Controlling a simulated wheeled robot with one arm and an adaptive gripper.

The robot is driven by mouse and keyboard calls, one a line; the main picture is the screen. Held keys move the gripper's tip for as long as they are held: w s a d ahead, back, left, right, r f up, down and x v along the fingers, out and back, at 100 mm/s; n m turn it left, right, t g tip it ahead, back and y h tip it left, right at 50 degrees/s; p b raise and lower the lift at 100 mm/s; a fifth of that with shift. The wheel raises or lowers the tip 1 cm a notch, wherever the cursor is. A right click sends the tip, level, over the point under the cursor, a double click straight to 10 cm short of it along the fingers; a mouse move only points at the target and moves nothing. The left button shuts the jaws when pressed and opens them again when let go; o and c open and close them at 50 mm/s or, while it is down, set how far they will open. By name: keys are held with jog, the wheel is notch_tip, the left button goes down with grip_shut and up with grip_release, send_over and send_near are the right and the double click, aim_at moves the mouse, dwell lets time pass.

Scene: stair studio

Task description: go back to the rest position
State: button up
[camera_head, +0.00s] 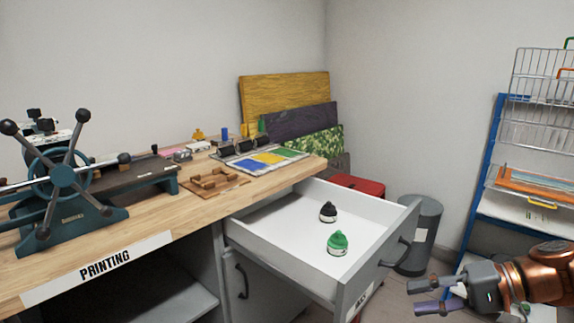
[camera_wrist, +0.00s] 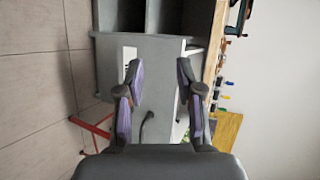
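My gripper (camera_head: 418,296) is at the lower right of the head view, in front of the drawer and to its right. Its two fingers are apart with nothing between them; the wrist view also shows the open fingers (camera_wrist: 159,72). The open drawer (camera_head: 270,240) of the bench holds a black-capped jar (camera_head: 328,212) and a green-capped jar (camera_head: 338,243), both standing on its white floor. The gripper is apart from the drawer and the jars.
The workbench (camera_head: 120,245) carries a printing press (camera_head: 63,190) and a tray of coloured inks (camera_head: 258,161). A blue-framed rack (camera_head: 491,150) is at right. Tiled floor (camera_wrist: 35,100) shows in the wrist view.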

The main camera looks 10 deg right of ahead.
jog(key=s+a+r+n+g+h+p, duration=0.2)
jog(key=s+a+r+g+p, duration=0.15)
jog(key=a+p, duration=0.3)
jog(key=s+a+r+n+g+h+p, duration=0.25)
jog(key=a+r+p, duration=0.2)
jog(key=a, duration=0.35)
jog(key=s+d+r+h+p, duration=0.1)
jog(key=s+r+h+p, duration=0.2)
jog(key=s+p, duration=0.2)
jog(key=s+d+r+n+g+h+p, duration=0.1)
jog(key=s+r+h+p, duration=0.3)
jog(key=s+p, duration=0.2)
jog(key=p, duration=0.2)
jog(key=shift+s+r+p, duration=0.2)
jog(key=shift+p, duration=0.2)
jog(key=shift+d, duration=0.1)
